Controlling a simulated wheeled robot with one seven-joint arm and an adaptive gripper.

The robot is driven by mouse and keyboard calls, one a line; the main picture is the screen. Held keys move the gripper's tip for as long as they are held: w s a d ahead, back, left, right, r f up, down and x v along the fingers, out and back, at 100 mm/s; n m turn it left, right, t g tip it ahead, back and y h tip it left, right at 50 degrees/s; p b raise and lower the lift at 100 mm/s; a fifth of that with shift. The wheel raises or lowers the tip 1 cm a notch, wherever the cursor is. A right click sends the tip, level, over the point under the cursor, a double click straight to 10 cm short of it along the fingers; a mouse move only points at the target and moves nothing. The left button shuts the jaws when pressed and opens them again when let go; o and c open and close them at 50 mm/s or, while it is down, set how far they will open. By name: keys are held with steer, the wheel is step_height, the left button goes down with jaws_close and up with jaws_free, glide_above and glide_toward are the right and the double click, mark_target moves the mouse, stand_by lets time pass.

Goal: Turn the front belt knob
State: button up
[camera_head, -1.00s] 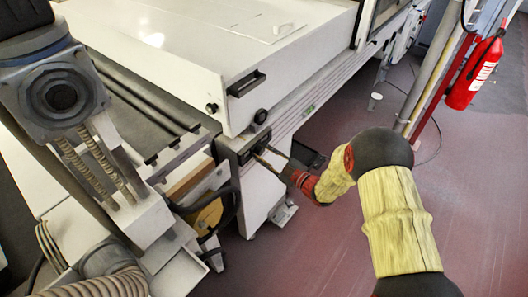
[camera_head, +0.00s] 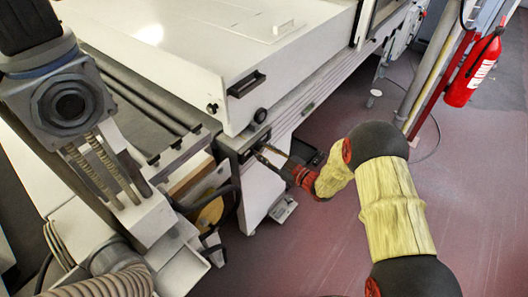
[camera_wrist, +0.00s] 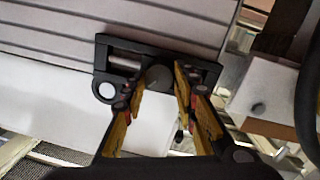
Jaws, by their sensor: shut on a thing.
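The front belt knob (camera_wrist: 159,76) is a dark round knob on a black control panel (camera_wrist: 207,68) in the wrist view. My gripper (camera_wrist: 160,82) is shut on it, with one yellow-padded finger on each side. In the head view my gripper (camera_head: 262,153) reaches from the right to the same black panel (camera_head: 244,152) on the end of the white machine, below its cover. The knob is too small and too covered by the fingers there to make out its turn.
A white button (camera_wrist: 107,90) is beside the gripped knob. Rollers (camera_head: 150,115) lie left. A fire extinguisher (camera_head: 473,70) stands right; the red floor is mostly clear.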

steer(key=o, duration=1.1)
steer(key=shift+o, duration=0.3)
steer(key=v, duration=1.2)
